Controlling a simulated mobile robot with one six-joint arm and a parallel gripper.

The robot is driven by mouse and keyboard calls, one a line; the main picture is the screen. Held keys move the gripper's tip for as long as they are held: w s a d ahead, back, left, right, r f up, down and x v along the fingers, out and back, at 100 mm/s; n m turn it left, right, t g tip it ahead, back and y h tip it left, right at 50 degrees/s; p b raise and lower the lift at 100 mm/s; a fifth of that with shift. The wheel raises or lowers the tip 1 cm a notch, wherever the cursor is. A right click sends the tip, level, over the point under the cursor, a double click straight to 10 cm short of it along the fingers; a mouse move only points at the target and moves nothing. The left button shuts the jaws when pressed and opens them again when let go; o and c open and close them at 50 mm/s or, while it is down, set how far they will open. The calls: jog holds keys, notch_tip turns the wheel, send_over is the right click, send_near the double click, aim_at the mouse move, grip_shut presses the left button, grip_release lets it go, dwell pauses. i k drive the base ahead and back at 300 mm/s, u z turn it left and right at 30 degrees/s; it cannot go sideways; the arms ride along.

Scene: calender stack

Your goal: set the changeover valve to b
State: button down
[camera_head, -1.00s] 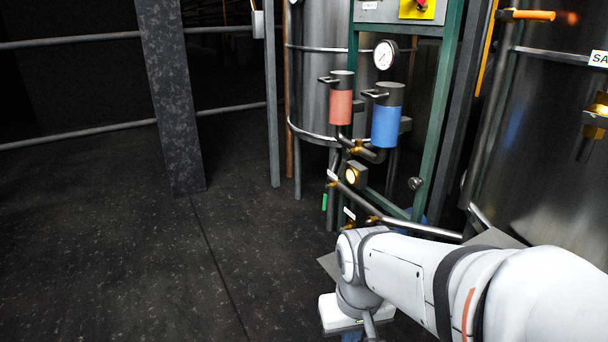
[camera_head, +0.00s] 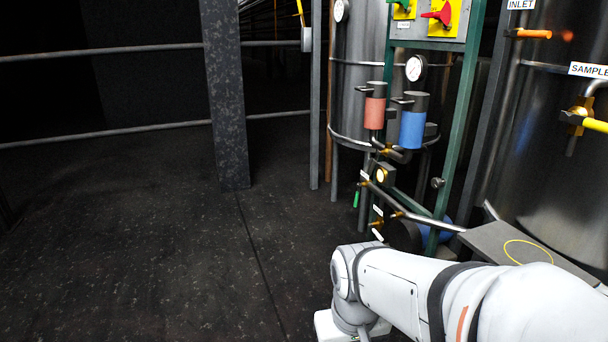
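A red canister (camera_head: 375,112) and a blue canister (camera_head: 412,128) stand side by side on a green frame. Piping joins beneath them, with brass fittings and a small round lit gauge or sight glass (camera_head: 381,175). Which fitting is the changeover valve, and its a/b marks, I cannot make out at this size. My white arm reaches in from the lower right, below and in front of this piping. Its wrist end is cut off by the bottom edge, and my gripper's fingers do not show.
A panel above holds a red handle (camera_head: 438,15) and a green handle (camera_head: 403,8) on yellow plates. A grey shelf with a yellow ring (camera_head: 528,251) and a steel tank (camera_head: 540,150) are at right. A mottled post (camera_head: 226,100) stands left; the floor there is clear.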

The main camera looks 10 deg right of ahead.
aim_at(378, 152)
jog(key=u, duration=0.1)
jog(key=i, duration=1)
jog(key=u, duration=0.05)
